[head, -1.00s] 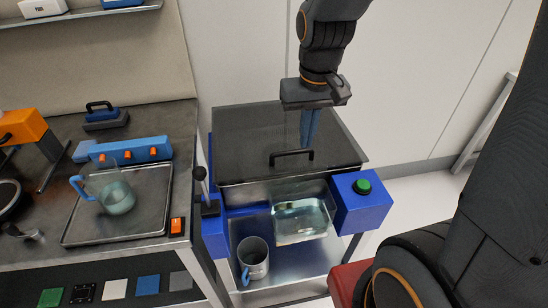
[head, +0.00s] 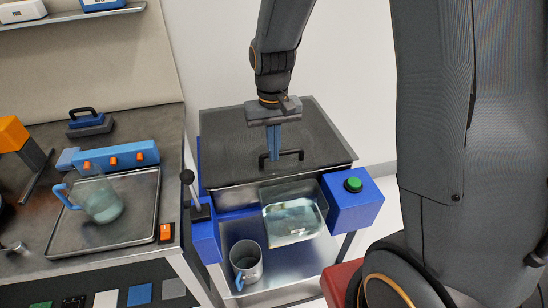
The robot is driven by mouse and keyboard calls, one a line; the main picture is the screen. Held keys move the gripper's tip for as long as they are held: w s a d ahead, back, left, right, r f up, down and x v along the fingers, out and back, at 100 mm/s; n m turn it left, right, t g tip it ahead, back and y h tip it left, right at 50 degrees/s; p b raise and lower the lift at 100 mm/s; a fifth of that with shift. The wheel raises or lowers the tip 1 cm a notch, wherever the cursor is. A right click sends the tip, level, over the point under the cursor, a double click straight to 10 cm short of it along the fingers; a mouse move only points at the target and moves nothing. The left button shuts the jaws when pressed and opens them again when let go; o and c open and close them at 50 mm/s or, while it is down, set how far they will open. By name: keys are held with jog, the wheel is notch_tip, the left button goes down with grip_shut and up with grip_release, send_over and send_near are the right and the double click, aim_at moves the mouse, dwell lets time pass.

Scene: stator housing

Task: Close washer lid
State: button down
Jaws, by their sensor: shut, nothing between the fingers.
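The washer (head: 228,196) stands in the middle with its dark lid (head: 230,130) lying flat over the top. The lid has a black bar handle (head: 291,154) near its front edge. My gripper (head: 273,158) points down over the lid, its blue fingers shut and empty. The fingertips are at or just behind the left part of the handle; I cannot tell whether they touch the lid or the handle.
A green button (head: 353,184) sits on a blue box at the washer's right, and a black-knobbed lever (head: 188,178) at its left. A clear container (head: 294,218) and a grey mug (head: 246,262) are below the lid's front. A workbench with a tray (head: 140,222) and glass jug (head: 97,199) stands left.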

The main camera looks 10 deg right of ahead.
aim_at(274, 171)
jog(key=shift+s+f+p, duration=0.15)
jog(key=shift+f+p, duration=0.3)
jog(key=shift+f, duration=1.35)
notch_tip(274, 171, down, 2)
jog(key=shift+b, duration=0.4)
jog(key=shift+r, duration=0.1)
jog(key=shift+r+p, duration=0.6)
jog(key=shift+r, duration=0.05)
notch_tip(274, 171, up, 13)
jog(key=shift+f, duration=0.15)
jog(key=shift+s, duration=0.1)
